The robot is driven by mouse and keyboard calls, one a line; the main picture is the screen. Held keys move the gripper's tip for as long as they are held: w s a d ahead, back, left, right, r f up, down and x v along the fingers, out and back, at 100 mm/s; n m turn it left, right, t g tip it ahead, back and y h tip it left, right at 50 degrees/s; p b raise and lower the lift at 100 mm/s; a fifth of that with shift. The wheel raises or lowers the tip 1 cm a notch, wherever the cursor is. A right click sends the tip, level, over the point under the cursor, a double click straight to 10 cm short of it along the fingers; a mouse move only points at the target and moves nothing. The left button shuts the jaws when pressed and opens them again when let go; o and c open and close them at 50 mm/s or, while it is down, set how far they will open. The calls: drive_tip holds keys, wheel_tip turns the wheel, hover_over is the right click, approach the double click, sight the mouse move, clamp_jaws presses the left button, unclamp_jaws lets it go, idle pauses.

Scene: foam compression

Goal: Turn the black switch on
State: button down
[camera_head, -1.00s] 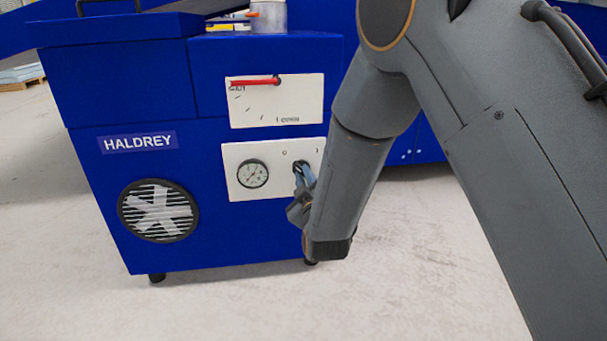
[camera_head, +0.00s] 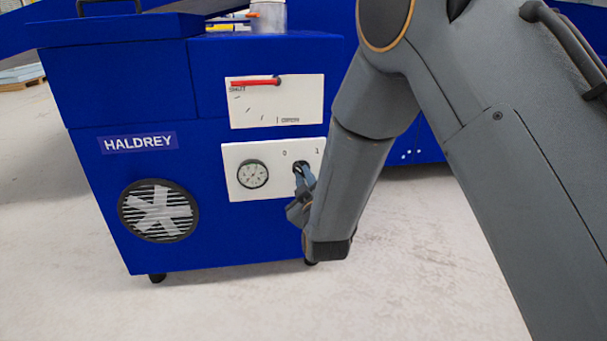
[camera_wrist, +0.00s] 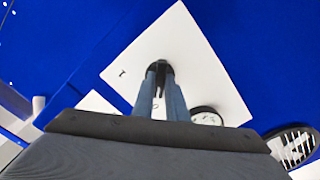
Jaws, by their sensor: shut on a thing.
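The black switch (camera_head: 300,167) sits on the lower white panel (camera_head: 240,155) of the blue machine, between and below the marks 0 and 1. My gripper (camera_head: 305,178) is at the panel, shut on the switch, and hides part of it. In the wrist view, the fingers of my gripper (camera_wrist: 160,85) close around the switch (camera_wrist: 161,68), whose dark narrow grip shows between them. The mark 1 shows to the left of the switch there. The exact angle of the switch is hard to tell behind the fingers.
A round gauge (camera_head: 252,174) sits left of the switch. Above is another white panel (camera_head: 290,105) with a red lever (camera_head: 254,82) by the SHUT mark. A taped vent (camera_head: 158,210) is at the lower left. The floor in front is clear.

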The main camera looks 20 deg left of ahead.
drive_tip(key=m+p, duration=0.2)
drive_tip(key=m, duration=1.3)
drive_tip(key=shift+m, duration=0.4)
drive_tip(key=c, duration=2.1)
unclamp_jaws()
drive_tip(key=shift+m, duration=0.3)
drive_tip(key=o, duration=1.3)
drive_tip(key=shift+o, duration=0.2)
drive_tip(key=p+v, duration=0.3)
drive_tip(key=v, duration=0.4)
